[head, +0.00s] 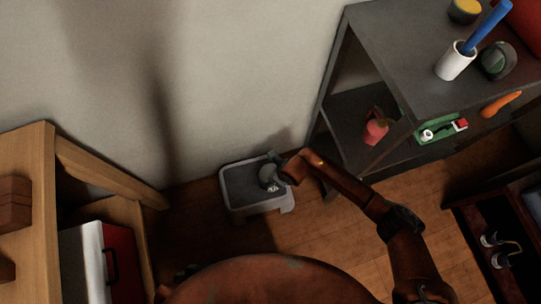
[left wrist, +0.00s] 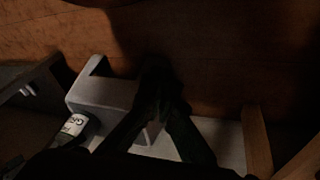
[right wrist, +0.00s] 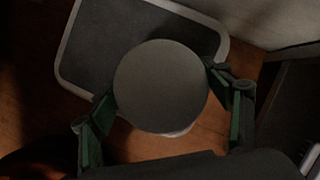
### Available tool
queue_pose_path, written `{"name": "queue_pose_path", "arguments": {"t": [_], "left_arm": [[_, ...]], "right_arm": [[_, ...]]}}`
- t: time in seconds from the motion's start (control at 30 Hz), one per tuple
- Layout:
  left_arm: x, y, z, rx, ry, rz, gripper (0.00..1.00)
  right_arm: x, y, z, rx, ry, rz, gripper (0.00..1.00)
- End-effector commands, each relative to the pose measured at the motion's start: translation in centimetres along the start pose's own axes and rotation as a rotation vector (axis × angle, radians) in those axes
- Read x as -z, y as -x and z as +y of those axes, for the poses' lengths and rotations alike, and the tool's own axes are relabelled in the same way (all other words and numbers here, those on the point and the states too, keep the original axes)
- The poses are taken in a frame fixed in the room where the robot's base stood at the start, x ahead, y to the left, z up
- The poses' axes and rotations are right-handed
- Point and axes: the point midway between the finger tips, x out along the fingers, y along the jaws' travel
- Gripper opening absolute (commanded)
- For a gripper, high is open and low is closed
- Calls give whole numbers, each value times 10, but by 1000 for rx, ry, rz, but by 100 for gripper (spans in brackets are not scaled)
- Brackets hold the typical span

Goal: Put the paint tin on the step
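The step (head: 233,202) is a low stool with a dark grey top and a pale rim, standing on the floor by the wall. The paint tin (head: 267,173) has a round grey lid and a pale label. It is over the right part of the step. In the right wrist view the lid (right wrist: 160,88) fills the space between the fingers of my right gripper (right wrist: 165,105), which press on both sides. I cannot tell if the tin touches the step. The left wrist view shows the labelled tin (left wrist: 73,126) by the step (left wrist: 105,98). My left gripper (left wrist: 158,88) is dark, its fingertips together and empty.
A grey shelf unit (head: 395,75) stands right of the step, with a white cup (head: 455,61), a green caddy (head: 440,131) and a red object (head: 376,127). A wooden unit (head: 45,160) is at the left. A dark rack (head: 475,235) is at the right. Floor in front of the step is clear.

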Motion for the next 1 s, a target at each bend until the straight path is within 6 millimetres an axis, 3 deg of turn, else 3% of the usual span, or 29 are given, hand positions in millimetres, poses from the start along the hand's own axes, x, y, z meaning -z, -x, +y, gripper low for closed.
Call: {"name": "queue_pose_path", "arguments": {"t": [0.2, 0.57, 0.77, 1.0], "left_arm": [[0, 0, 0, 0, 0, 0, 0], [0, 2, 0, 1, -1, -3, 0], [-10, 34, -9, 38, -3, -88, 0], [-30, 84, -24, 98, 7, -232, 0]], "right_arm": [[-1, 0, 0, 0, 0, -1, 88], [-2, 5, 0, 0, 1, -2, 88], [-4, 31, -2, 5, 3, -3, 88], [-4, 69, -1, 5, 3, -4, 88]]}}
